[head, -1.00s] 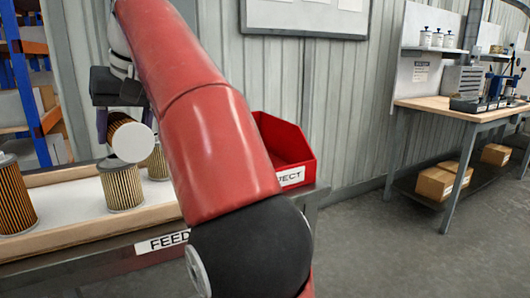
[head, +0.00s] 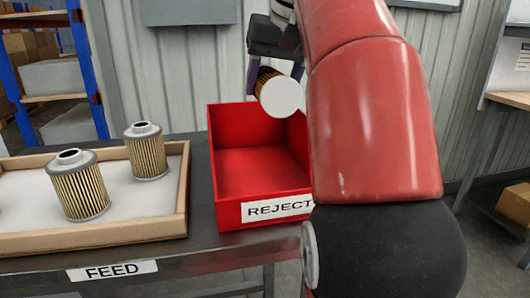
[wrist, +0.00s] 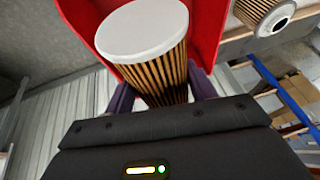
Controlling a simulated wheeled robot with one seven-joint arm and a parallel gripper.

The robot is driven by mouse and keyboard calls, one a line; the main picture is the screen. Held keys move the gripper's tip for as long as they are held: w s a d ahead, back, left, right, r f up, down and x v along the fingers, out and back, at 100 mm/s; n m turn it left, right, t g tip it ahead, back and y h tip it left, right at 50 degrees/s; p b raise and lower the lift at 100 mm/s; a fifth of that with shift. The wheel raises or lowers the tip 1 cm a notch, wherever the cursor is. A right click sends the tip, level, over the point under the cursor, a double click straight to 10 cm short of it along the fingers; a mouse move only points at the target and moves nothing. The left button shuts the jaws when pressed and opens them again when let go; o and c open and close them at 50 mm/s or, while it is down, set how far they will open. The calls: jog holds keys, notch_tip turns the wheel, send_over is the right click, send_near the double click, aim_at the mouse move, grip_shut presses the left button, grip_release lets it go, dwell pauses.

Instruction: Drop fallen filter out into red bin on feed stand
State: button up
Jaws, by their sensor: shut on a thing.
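My gripper (head: 275,80) is shut on a filter cartridge (head: 279,97), which lies on its side between the fingers with its white end cap toward the head camera. The held filter also shows in the wrist view (wrist: 160,65), pleated and tan-black. In the head view it is above the back right part of the red bin (head: 240,212), labelled REJECT. The bin stands on the feed stand (head: 195,262), and its visible floor is empty. My arm hides the bin's right side.
A blue-framed shelf (head: 90,60) is behind at left. A workbench (head: 510,98) is at far right.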

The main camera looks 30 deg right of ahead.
jog(key=shift+a+f+b, duration=0.1)
jog(key=shift+f+b, duration=0.75)
jog(key=shift+f, duration=1.65)
jog(key=o, duration=1.1)
jog(key=shift+r, duration=0.1)
jog(key=shift+p+v, duration=0.85)
jog(key=shift+v, duration=3)
jog(key=shift+s, duration=0.1)
